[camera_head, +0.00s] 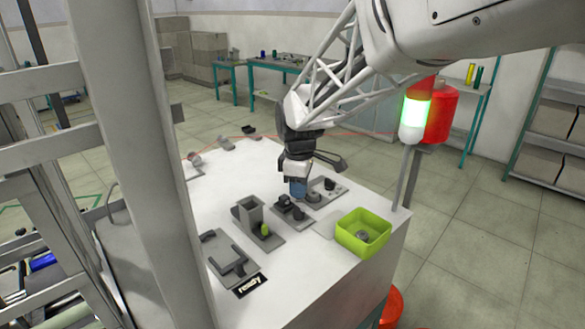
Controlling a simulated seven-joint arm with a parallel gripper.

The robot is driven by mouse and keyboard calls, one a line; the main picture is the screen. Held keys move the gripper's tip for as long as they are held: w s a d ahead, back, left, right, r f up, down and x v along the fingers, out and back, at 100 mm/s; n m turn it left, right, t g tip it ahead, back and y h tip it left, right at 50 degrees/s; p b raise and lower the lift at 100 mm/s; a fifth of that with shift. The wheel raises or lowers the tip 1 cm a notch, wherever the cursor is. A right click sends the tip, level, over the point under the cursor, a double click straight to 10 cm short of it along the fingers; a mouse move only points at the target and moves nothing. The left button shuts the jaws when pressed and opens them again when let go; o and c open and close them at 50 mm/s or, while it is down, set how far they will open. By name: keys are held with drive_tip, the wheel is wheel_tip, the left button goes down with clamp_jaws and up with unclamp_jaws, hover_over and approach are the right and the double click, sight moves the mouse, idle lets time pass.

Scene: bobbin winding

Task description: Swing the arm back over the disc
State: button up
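My gripper (298,188) points down over the white table, above the row of grey fixtures. Its tip looks blue-grey and small, so I cannot tell if the fingers are open or shut, or if they touch anything. Just right of the tip is a grey plate (327,189) with a round disc-like part (313,197) and a dark knob (329,184). A dark fixture (288,210) with a black knob (298,213) lies just below the tip. I cannot make out clearly which part is the swing arm; my gripper partly hides this area.
A grey block fixture (249,214) with a yellow-green piece (265,230) stands left of the gripper. A lit signal tower (412,120) rises at the table's right edge.

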drive_tip(key=shift+d, duration=0.2)
drive_tip(key=shift+c, duration=0.3)
drive_tip(key=shift+d, duration=0.7)
idle(0.3)
drive_tip(key=o, duration=0.6)
drive_tip(key=shift+c, duration=0.2)
drive_tip(key=shift+r, duration=0.2)
wheel_tip(320, 180, up, 7)
drive_tip(key=shift+f, duration=0.15)
idle(0.4)
